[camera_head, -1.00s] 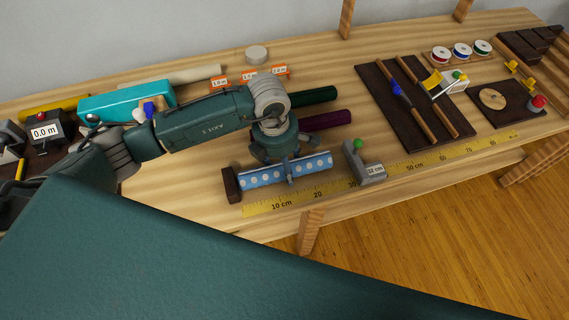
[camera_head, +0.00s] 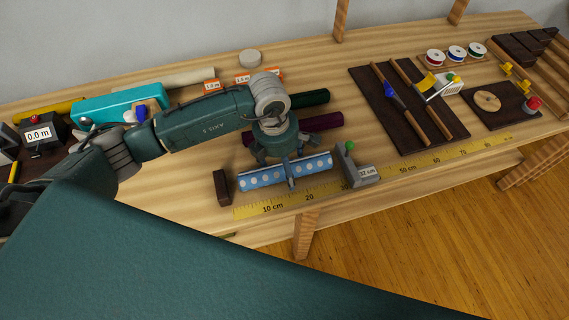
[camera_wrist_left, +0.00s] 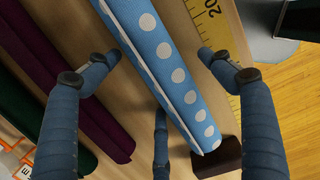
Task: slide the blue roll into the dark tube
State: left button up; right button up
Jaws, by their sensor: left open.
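The blue roll (camera_head: 262,178) with white dots lies along the ruler near the front edge of the table. In the left wrist view the roll (camera_wrist_left: 165,60) passes between the fingers of my left gripper (camera_wrist_left: 159,75), which are open and spread around it. In the head view my left gripper (camera_head: 288,165) is over the middle of the roll. A purple roll (camera_head: 322,122) and a dark green roll (camera_head: 314,98) lie behind it, partly hidden by my arm. I cannot tell which thing is the dark tube. My right gripper is not in view.
A dark wood block (camera_head: 222,187) stands at the roll's left end, a grey stop (camera_head: 360,172) with a green knob close to its right end. The yellow ruler (camera_head: 420,163) runs along the front. A dark board (camera_head: 408,128) with sticks lies further right.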

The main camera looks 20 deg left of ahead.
aim_at(279, 164)
pick_arm(q)
notch_tip(279, 164, up, 12)
jog(key=a, duration=0.1)
jog(key=shift+s+a, duration=0.15)
jog(key=shift+s, duration=0.3)
dwell(0.3)
